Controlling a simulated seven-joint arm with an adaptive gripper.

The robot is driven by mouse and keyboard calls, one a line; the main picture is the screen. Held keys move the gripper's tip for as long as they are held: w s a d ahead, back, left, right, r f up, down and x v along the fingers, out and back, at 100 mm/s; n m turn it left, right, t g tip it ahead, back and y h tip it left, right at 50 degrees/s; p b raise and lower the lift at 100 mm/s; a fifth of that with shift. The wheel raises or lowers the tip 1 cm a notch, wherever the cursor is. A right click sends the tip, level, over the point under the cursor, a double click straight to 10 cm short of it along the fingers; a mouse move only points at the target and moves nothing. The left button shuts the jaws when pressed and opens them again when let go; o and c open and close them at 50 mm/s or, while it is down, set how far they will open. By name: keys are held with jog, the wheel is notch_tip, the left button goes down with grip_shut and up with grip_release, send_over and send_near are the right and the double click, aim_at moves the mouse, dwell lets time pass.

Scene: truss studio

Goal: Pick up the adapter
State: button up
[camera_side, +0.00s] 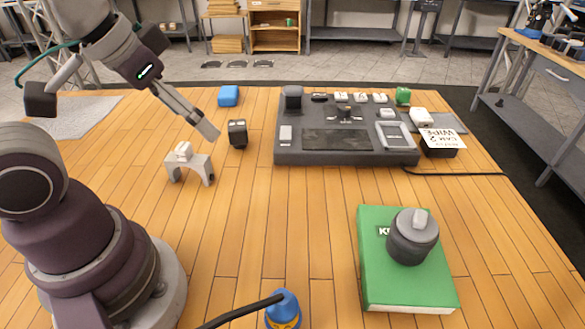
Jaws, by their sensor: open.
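A small black block with light marks on its top (237,133), which looks like the adapter, stands on the wooden table left of the grey console. My gripper (207,128) is above the table, just left of this block in the picture, with its fingers pointing down and right. It is open, and I see nothing held in it. The fingers are seen nearly side-on, so the gap between them is hard to make out. The gripper and the block appear apart.
A grey-white bracket (190,164) stands below my gripper in the picture. A blue block (228,96) lies behind the black block. The console (345,151) is to the right. A green book (398,287) bears a dark lidded jar (408,247). A blue plug (283,310) is in front. The middle table is clear.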

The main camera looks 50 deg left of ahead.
jog(key=n+g+y, duration=0.3)
jog(key=n+y, duration=0.1)
jog(key=n, duration=0.7)
send_near(237, 126)
notch_tip(237, 126, down, 2)
jog(key=a, duration=0.1)
jog(key=x, duration=1)
jog(key=shift+w+d+f, duration=0.1)
jog(key=shift+w+f, duration=0.15)
jog(key=shift+c, duration=0.4)
jog(key=c, duration=1.2)
